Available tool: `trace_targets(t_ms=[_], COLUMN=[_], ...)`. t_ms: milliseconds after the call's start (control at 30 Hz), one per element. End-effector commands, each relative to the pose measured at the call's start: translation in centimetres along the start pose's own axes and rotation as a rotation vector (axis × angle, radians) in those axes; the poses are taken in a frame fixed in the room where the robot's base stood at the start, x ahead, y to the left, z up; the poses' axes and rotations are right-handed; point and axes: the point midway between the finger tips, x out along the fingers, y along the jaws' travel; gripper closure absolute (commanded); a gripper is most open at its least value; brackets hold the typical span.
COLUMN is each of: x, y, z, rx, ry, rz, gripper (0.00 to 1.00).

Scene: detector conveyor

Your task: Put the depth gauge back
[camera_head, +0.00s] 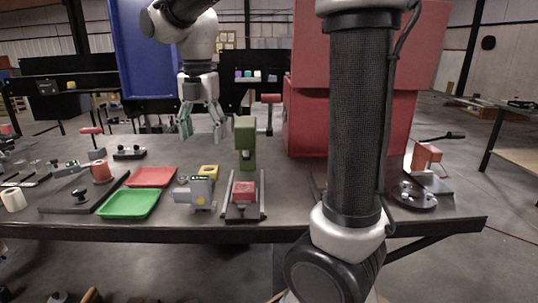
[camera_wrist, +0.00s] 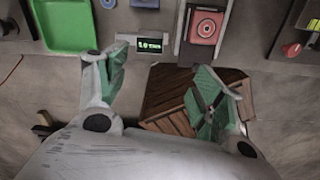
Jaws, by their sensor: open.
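A grey device with a small lit display, which I take to be the depth gauge (camera_head: 195,194), stands on the table right of the green tray. In the wrist view the depth gauge (camera_wrist: 150,45) shows its green digits at the top, between the tray and the red block. My gripper (camera_head: 202,134) hangs in the air, its fingers spread and nothing between them. In the wrist view my gripper (camera_wrist: 160,78) has its fingertips just below the gauge's display in the picture, apart from it. The gauge's lower body is hard to make out there.
A red block (camera_head: 244,190) sits on a railed fixture right of the gauge. A yellow piece (camera_head: 208,171) and a green upright (camera_head: 246,135) stand behind. Left are a green tray (camera_head: 128,204) and a red tray (camera_head: 151,176). A brown slatted thing (camera_wrist: 170,95) shows below my fingers.

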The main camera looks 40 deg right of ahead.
Motion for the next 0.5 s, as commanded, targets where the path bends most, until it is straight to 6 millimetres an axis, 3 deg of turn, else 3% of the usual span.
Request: trace_targets(t_ms=[233, 500], x=[-0.9, 0.8], y=[-8.9, -17.5], z=[-0.9, -3.4], rx=[0.793, 1.7], ry=[-0.025, 0.042], rz=[0.124, 0.289], gripper=[0.32, 0.32])
